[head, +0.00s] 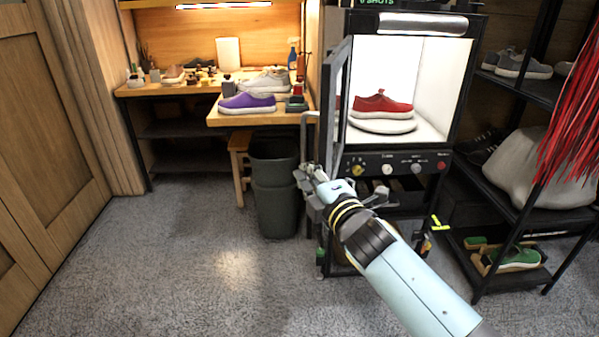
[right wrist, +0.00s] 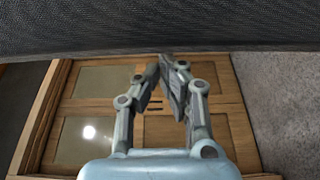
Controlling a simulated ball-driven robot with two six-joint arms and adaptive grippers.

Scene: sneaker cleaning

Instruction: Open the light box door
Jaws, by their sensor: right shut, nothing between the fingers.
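The light box (head: 462,100) stands at the centre right, lit white inside. A red sneaker (head: 382,103) sits on a round white turntable (head: 380,126) in it. The light box door (head: 341,95) is at the box's left side, swung outward and seen nearly edge-on, so the front is uncovered. A grey bar handle (head: 304,135) is on its left face. My right gripper (head: 304,178) is low beside the door, near the handle's lower end; I cannot tell if they touch. Its fingers are shut and empty in the right wrist view (right wrist: 165,78). My left gripper is out of view.
A dark bin (head: 276,200) stands left of the box. A workbench (head: 262,118) behind holds a purple sneaker (head: 247,102). A shoe rack (head: 520,180) and red strands (head: 575,110) are at the right. Carpet (head: 180,250) at the left is clear.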

